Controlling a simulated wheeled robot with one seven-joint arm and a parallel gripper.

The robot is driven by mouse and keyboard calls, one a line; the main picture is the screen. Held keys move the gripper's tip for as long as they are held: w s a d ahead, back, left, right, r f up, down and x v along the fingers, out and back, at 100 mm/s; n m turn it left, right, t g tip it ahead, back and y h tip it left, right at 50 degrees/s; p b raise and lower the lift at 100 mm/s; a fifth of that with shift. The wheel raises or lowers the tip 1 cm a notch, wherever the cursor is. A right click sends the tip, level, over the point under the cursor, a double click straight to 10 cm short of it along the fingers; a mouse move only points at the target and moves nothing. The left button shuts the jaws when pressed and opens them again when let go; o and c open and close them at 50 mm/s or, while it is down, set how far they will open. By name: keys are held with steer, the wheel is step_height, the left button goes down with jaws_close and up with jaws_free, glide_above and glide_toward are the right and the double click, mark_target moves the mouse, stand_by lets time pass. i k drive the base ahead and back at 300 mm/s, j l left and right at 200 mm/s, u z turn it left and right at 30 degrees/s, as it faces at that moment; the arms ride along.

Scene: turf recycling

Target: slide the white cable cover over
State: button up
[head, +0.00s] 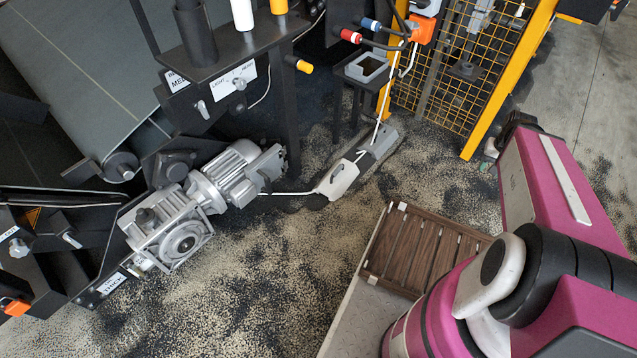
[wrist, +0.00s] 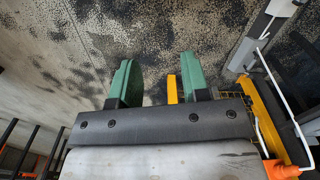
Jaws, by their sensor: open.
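The white cable cover (head: 337,180) lies on the floor in the head view, at the lower left end of a grey cable channel (head: 378,143). A white cable runs into it from the motor side, and another comes down from the yellow post. In the wrist view part of the white cover (wrist: 281,8) shows at the top right edge. My gripper (wrist: 158,80) shows in the wrist view with its two green fingers apart and nothing between them. The cover lies to the right of the fingers, apart from them. My gripper is out of the head view.
A grey motor and gearbox (head: 212,195) stands left of the cover. A yellow post and mesh guard (head: 455,70) rise behind the channel. A brown slatted crate (head: 420,245) stands in front of my arm. Floor strewn with dark granules is open between.

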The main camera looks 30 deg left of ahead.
mark_target(333, 185)
steer(key=u, duration=1.4)
